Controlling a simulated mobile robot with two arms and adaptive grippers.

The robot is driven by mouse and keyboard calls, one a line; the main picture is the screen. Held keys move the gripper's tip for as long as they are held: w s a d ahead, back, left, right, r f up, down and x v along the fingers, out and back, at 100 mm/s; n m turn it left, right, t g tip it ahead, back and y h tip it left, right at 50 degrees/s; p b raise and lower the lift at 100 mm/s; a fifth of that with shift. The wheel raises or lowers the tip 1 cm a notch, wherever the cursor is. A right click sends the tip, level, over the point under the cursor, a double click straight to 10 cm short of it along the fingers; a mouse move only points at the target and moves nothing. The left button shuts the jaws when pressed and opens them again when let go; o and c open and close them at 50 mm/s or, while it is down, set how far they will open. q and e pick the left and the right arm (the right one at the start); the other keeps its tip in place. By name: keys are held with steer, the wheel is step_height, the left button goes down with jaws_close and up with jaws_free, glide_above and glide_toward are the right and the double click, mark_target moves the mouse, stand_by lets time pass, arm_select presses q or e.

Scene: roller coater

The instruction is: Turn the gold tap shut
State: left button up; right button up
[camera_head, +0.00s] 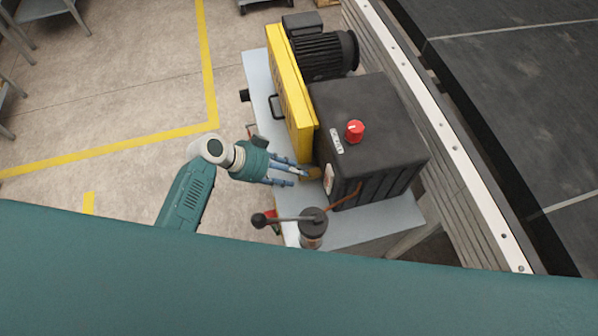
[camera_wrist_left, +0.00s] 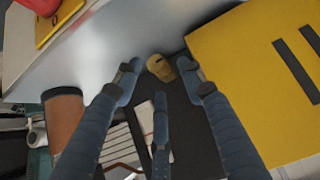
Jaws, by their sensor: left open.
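The gold tap (camera_head: 312,173) is on the near left side of the black box-shaped tank (camera_head: 372,125), just right of my left gripper's fingertips in the head view. In the left wrist view the tap (camera_wrist_left: 160,67) shows as a rounded gold knob with a dark slot, between the tips of two fingers. My left gripper (camera_head: 298,174) is open, and its blue-grey fingers point at the tap; whether any finger touches it I cannot tell. In the left wrist view the fingers (camera_wrist_left: 163,80) are spread with nothing held. My right gripper is not in view.
A yellow guard (camera_head: 291,90) stands close beside the fingers. A red knob (camera_head: 355,130) tops the tank; a motor (camera_head: 322,52) is behind. A lever with a black ball (camera_head: 259,220) sits nearer me.

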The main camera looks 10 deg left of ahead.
arm_select(q)
steer(key=shift+x, duration=1.6)
steer(key=shift+r, duration=0.1)
steer(key=c, duration=1)
